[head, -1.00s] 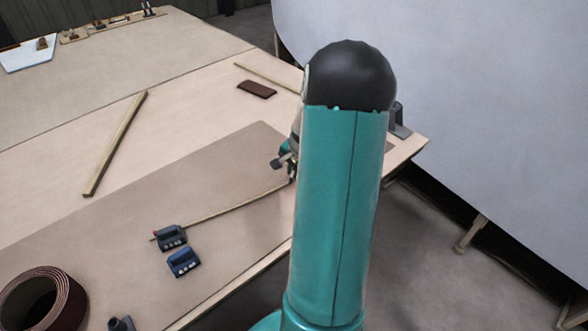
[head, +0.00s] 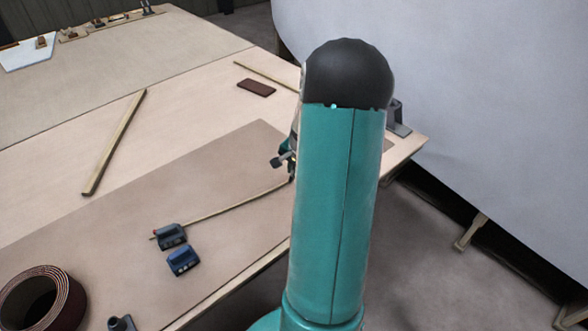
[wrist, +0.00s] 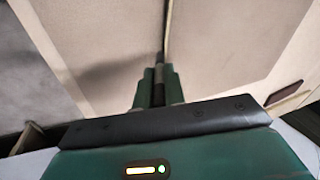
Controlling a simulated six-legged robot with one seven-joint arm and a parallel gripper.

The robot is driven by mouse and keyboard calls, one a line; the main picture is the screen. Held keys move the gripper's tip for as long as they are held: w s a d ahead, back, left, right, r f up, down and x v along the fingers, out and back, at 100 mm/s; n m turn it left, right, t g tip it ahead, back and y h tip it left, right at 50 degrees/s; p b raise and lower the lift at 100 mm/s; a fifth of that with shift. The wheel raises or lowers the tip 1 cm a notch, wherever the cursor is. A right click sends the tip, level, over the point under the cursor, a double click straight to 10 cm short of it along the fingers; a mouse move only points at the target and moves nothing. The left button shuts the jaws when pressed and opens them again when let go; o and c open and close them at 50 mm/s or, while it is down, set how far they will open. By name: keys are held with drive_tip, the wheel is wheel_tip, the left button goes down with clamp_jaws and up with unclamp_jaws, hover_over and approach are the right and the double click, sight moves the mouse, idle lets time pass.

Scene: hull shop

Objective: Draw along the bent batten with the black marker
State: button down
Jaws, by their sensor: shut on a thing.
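The bent batten (head: 228,211) is a thin wooden strip lying on the brown sheet (head: 225,170), running from the dark weight up to where my arm hides its far end. In the wrist view the batten (wrist: 167,30) runs away from the fingertips. My gripper (wrist: 157,85) is shut on a dark, slim upright thing, the black marker (wrist: 159,72), beside the batten's end. In the head view my gripper (head: 291,170) is mostly hidden behind my arm. I cannot tell whether the marker tip touches the sheet.
A dark weight (head: 171,236) sits at the batten's near end, with a blue weight (head: 184,260) next to it. A brown coil (head: 66,300) lies at the lower left. A straight wooden strip (head: 115,142) and a dark red block (head: 257,87) lie farther back.

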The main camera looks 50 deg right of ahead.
drive_tip(key=shift+f, duration=0.35)
idle(0.8)
drive_tip(key=shift+a, duration=0.15)
drive_tip(key=shift+w+a, duration=0.2)
drive_tip(key=shift+a, duration=0.35)
drive_tip(key=shift+w+a, duration=0.2)
drive_tip(key=shift+a, duration=0.4)
drive_tip(key=shift+a, duration=0.15)
drive_tip(key=shift+w+a, duration=0.15)
drive_tip(key=shift+a, duration=0.4)
drive_tip(key=shift+a, duration=0.1)
drive_tip(key=shift+w+a, duration=0.3)
drive_tip(key=shift+a, duration=0.3)
